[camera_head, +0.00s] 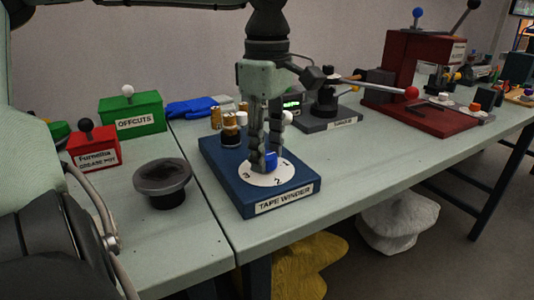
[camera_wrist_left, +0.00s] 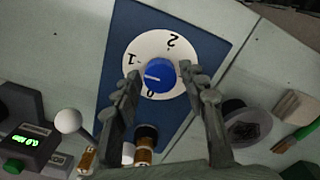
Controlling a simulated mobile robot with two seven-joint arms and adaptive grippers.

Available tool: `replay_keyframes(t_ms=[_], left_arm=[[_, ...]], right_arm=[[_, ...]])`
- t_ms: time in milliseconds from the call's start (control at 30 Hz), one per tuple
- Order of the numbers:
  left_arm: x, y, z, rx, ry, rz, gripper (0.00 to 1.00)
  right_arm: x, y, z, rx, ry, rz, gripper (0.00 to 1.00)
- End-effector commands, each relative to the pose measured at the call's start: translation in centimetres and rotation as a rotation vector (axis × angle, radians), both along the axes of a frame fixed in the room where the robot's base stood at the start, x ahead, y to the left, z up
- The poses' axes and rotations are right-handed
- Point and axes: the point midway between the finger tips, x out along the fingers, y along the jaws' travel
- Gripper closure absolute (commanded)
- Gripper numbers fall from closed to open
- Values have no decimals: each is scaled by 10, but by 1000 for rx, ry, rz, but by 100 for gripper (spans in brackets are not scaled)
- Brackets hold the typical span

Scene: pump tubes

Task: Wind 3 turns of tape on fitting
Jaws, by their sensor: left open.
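The tape winder (camera_head: 295,192) is a dark blue base with a white numbered dial (camera_head: 285,174) and a blue knob (camera_head: 270,160). The knob also shows in the left wrist view (camera_wrist_left: 160,72); its white mark points left, between the 0 and the 1. My left gripper (camera_head: 263,160) points down over the dial. Its fingers are open on either side of the knob; in the left wrist view (camera_wrist_left: 162,76) gaps show beside it. A dark-and-brass fitting (camera_head: 230,127) stands at the back of the winder, also in the left wrist view (camera_wrist_left: 145,146). My right gripper is not in view.
Left of the winder are a dark round cup (camera_head: 162,184), a red box (camera_head: 93,149) and a green offcuts box (camera_head: 134,116). Behind right stands a dark device (camera_head: 325,105), with a red-ball lever (camera_head: 411,92) nearby. The table's front right is clear.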

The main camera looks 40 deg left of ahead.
Motion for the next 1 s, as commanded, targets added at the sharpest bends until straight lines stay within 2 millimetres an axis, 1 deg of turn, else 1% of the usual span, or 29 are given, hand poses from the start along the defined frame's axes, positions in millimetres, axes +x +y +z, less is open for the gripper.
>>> replay_keyframes(t_ms=[33,100,333,433,633,800,933,1000], left_arm=[[1,0,-2,2,-3,52,58],[1,0,-3,2,-3,150,58],[1,0,-2,2,-2,362,58],[1,1,-3,3,-3,500,58],[1,1,-2,2,-2,684,58],[1,1,-1,1,-3,895,58],[1,1,-2,2,-3,1006,58],[1,1,-3,2,-3,1106,58]], right_arm=[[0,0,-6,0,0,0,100],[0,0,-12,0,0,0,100],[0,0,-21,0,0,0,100],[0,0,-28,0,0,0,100],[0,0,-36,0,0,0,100],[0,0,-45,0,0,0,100],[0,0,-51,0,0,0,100],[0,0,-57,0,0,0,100]])
